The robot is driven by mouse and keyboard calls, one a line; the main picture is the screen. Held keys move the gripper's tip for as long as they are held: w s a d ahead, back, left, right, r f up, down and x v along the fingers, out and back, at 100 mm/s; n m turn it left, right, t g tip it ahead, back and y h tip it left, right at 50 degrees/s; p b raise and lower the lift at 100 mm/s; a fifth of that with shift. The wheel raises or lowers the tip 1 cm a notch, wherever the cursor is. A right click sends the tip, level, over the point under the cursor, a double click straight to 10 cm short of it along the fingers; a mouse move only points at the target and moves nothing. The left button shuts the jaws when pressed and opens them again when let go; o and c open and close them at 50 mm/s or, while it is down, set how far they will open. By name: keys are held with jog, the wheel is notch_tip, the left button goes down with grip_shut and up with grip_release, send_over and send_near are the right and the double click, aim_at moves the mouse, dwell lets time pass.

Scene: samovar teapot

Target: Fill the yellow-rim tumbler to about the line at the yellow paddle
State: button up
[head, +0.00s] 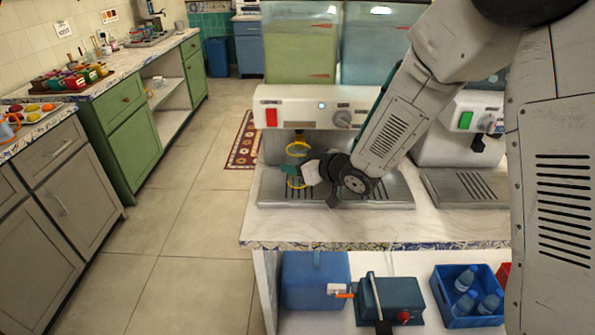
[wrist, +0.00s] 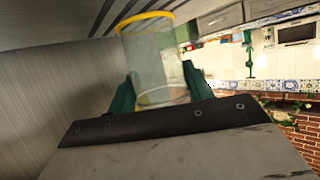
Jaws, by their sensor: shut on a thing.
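My gripper (head: 300,173) is in front of the left dispenser (head: 376,117), above its drip tray (head: 385,193). It is shut on the clear yellow-rim tumbler (head: 297,149). In the wrist view the tumbler (wrist: 147,60) stands between the two dark green fingers (wrist: 160,90), which grip its lower part. The yellow rim is at its far end, and a thin ring shows at its base.
A second machine with a green switch (head: 465,121) stands right, partly behind my arm. Bare counter (head: 330,224) lies in front.

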jog(key=shift+w, duration=0.55)
jog(key=shift+w, duration=0.3)
jog(key=shift+w, duration=0.5)
dwell(4.2)
jog(key=shift+s, duration=2.45)
jog(key=shift+s, duration=0.1)
jog(key=shift+s+a, duration=0.2)
jog(key=shift+s, duration=4.7)
